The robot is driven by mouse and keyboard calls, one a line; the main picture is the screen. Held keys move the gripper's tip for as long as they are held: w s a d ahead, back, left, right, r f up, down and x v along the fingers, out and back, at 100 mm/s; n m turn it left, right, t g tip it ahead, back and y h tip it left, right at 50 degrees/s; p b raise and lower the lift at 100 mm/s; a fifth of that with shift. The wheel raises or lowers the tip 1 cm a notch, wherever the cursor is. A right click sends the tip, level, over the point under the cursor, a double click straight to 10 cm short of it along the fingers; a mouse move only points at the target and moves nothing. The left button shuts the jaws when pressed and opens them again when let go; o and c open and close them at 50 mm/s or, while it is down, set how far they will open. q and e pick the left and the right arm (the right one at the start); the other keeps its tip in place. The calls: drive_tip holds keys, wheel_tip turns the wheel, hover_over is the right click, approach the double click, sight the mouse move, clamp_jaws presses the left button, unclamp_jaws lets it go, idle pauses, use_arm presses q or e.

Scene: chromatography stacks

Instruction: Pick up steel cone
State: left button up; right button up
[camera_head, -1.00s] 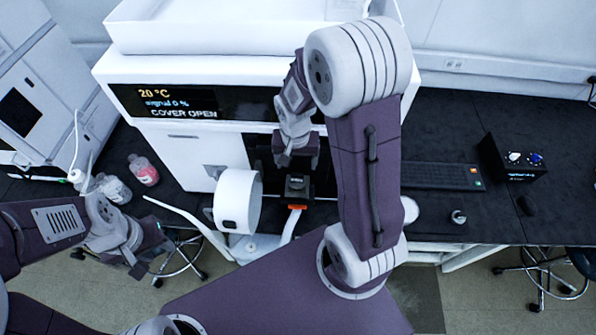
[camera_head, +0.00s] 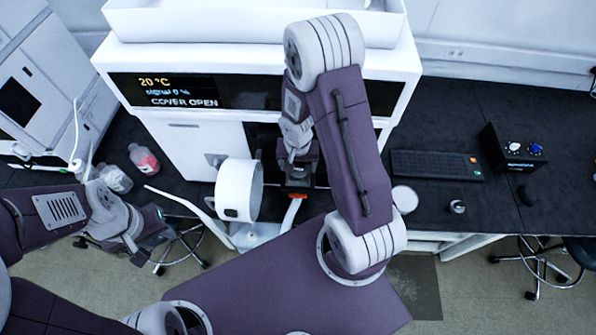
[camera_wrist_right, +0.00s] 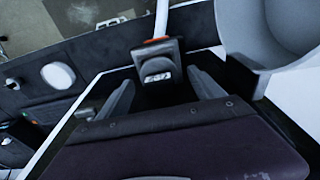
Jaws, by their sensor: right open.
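My right gripper (camera_head: 300,168) is in front of the open bay of the white instrument. In the right wrist view its fingers (camera_wrist_right: 163,88) are open, one on each side of a dark block (camera_wrist_right: 159,58) with a pale marked label. I cannot tell whether they touch it. A small steel-coloured piece (camera_head: 458,207) stands on the black bench at the right, well away from both grippers. I cannot tell whether it is the steel cone; no cone shape shows clearly. My left gripper (camera_head: 130,245) is at the lower left, empty as far as I see, its jaw gap unclear.
The white instrument (camera_head: 170,70) reads COVER OPEN. A white round housing (camera_head: 238,190) stands left of the right gripper. Two bottles (camera_head: 143,159) are at the left. A white round lid (camera_head: 405,196), a keyboard (camera_head: 436,165) and a black control box (camera_head: 515,150) are on the right bench.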

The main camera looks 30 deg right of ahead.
drive_tip(key=shift+r, duration=0.1)
drive_tip(key=c, duration=1.7)
